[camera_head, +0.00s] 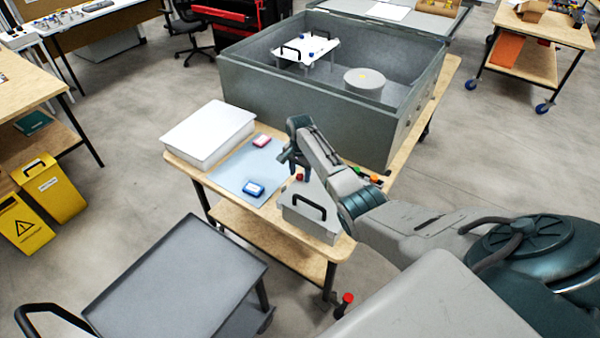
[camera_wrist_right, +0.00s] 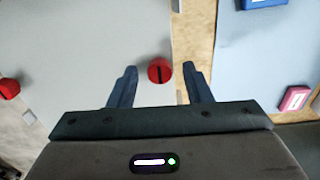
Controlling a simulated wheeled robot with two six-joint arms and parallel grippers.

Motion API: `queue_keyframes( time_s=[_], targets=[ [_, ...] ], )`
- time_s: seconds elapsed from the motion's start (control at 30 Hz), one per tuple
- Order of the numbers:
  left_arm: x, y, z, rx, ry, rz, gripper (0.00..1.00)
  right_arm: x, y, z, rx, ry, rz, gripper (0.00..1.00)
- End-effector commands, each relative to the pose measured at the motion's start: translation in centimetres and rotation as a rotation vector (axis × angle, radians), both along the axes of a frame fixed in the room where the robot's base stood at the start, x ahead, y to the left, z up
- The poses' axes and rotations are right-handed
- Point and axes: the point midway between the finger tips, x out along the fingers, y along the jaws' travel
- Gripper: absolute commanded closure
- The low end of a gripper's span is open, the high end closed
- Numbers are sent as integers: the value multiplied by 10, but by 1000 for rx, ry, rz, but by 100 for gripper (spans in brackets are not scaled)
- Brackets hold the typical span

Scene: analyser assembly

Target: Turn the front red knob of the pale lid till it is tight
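The pale lid (camera_head: 318,227), with a black handle on top, lies at the front right of the wooden table. A red knob (camera_head: 299,177) shows at its far end, just below my right gripper (camera_head: 294,166). In the right wrist view my right gripper (camera_wrist_right: 161,78) is open. A second red knob (camera_wrist_right: 9,88) shows at the left edge of the wrist view. The pictures do not show clearly which knob is the front one. My left gripper is not in view.
A blue mat (camera_head: 236,176) left of the lid carries a blue box (camera_head: 254,188) and a pink box (camera_head: 261,140). A white box (camera_head: 209,133) stands beyond it. A large open grey case (camera_head: 300,118) fills the table's back. A grey cart (camera_head: 180,270) stands at front left.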

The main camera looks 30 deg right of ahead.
Motion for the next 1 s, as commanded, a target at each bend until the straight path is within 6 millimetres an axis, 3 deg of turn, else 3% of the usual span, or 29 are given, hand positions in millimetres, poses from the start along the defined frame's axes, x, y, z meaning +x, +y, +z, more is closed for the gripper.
queue_keyframes(
  time_s=[0.27, 0.8, 1.0],
  targets=[
    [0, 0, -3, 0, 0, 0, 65, 0, 0, 5, 0, 0, 0, 55],
    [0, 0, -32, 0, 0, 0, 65, 1, 0, 95, 0, -3, 0, 55],
    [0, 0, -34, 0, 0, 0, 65, 0, 0, 107, 0, 0, 0, 55]
  ],
)
